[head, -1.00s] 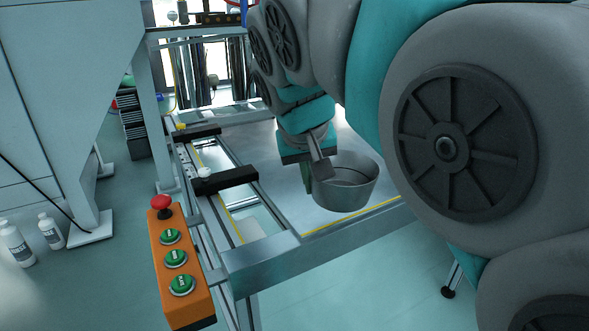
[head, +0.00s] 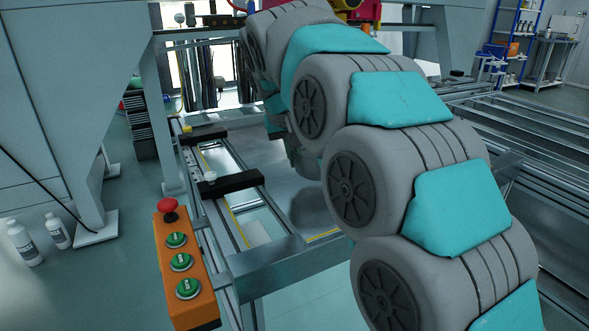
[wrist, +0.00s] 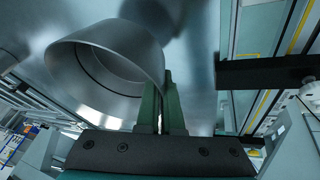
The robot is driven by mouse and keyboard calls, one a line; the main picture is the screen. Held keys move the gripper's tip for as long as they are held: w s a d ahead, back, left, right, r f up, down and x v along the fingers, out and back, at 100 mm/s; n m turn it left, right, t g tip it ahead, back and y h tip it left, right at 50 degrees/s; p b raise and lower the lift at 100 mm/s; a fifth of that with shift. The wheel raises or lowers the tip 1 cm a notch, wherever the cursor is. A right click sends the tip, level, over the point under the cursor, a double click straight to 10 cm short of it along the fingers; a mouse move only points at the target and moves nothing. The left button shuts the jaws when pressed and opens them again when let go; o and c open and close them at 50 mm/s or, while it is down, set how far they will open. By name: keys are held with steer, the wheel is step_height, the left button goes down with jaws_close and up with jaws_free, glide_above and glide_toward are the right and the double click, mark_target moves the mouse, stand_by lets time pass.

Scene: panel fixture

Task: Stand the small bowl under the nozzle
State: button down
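The small bowl is a grey metal bowl (wrist: 105,68) on the left of the wrist view, its open mouth facing the camera. My gripper (wrist: 160,90) has two green fingers close together at the bowl's right side, with the bowl's wall pinched between them. A shiny metal plate (wrist: 200,75) lies beyond the bowl; I cannot tell whether the bowl touches it. In the head view my arm hides the gripper and most or all of the bowl. I cannot make out the nozzle in either view.
The metal-framed table has a front beam (head: 275,262) and a black bar (head: 230,185) on its left side. An orange button box (head: 183,265) stands at the front left. Two white bottles (head: 40,238) are on the floor. Rails (head: 530,135) run along the right.

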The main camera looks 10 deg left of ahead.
mark_target(296, 181)
steer(key=shift+w+a, duration=0.1)
steer(key=shift+w, duration=0.1)
steer(key=shift+f, duration=1.8)
steer(key=shift+f, duration=0.1)
steer(key=c, duration=1.1)
jaws_free()
steer(key=shift+o, duration=0.2)
steer(key=v, duration=1.2)
